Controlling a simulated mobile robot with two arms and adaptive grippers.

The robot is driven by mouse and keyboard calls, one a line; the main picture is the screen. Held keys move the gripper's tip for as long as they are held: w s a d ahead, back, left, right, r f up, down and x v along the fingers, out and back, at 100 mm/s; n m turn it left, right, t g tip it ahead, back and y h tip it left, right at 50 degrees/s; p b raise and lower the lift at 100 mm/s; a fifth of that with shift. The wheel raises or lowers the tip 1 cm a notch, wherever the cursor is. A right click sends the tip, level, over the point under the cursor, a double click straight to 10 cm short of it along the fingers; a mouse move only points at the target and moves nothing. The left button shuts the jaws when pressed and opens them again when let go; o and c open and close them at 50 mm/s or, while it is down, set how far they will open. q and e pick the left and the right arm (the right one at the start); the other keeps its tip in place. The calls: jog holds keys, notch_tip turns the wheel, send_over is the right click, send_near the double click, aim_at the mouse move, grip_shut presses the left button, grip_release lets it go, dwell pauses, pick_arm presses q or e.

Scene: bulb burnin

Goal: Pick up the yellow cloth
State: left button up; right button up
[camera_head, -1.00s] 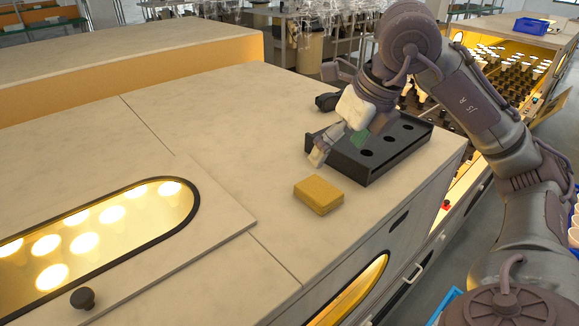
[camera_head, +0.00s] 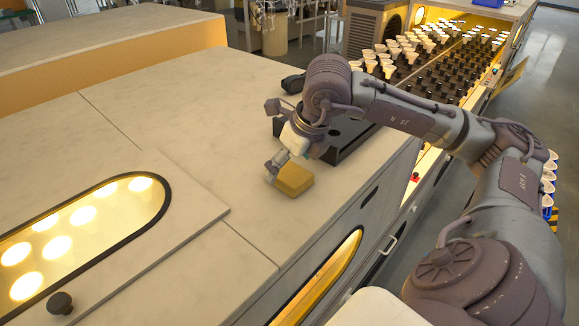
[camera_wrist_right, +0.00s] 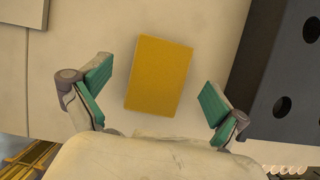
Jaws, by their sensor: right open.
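The yellow cloth (camera_head: 294,180) is a folded, block-shaped pad lying flat on the pale bench top near its front edge. In the right wrist view the cloth (camera_wrist_right: 159,75) lies ahead of and between the two fingers, with clear gaps on both sides. My right gripper (camera_head: 277,168) is beside and above the cloth in the head view, at its left end. In the wrist view this gripper (camera_wrist_right: 156,97) is open and empty, its green-padded fingers spread wide. Whether the fingertips are at the cloth's height is hard to tell. My left gripper is not in view.
A black holder with round holes (camera_wrist_right: 282,80) stands just right of the cloth, close to one finger. My right arm partly hides it in the head view. A lit oval window (camera_head: 70,240) and black knob (camera_head: 60,303) are at left. The bench middle is clear.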

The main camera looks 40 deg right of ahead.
aim_at(288, 167)
jog(key=shift+x, duration=0.85)
jog(key=shift+w, duration=0.15)
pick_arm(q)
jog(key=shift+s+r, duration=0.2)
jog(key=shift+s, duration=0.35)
pick_arm(e)
jog(key=c, duration=1.1)
jog(key=shift+c, duration=0.2)
jog(key=shift+r, duration=0.45)
jog(key=r, duration=0.1)
jog(key=d+r+b, duration=0.1)
jog(key=r, duration=0.1)
jog(key=shift+w+r, duration=0.2)
jog(key=shift+r, duration=0.15)
pick_arm(q)
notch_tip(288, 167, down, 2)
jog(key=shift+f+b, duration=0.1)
jog(key=shift+b, duration=0.4)
pick_arm(e)
jog(key=w+d+r, duration=0.1)
jog(key=d+r, duration=0.1)
jog(key=d, duration=0.1)
jog(key=w+d+r, duration=0.1)
jog(key=d+r, duration=0.1)
jog(key=d, duration=0.1)
jog(key=w+d+r, duration=0.1)
jog(key=d+r, duration=0.1)
jog(key=d, duration=0.2)
jog(key=shift+w+r, duration=0.2)
jog(key=shift+w, duration=0.2)
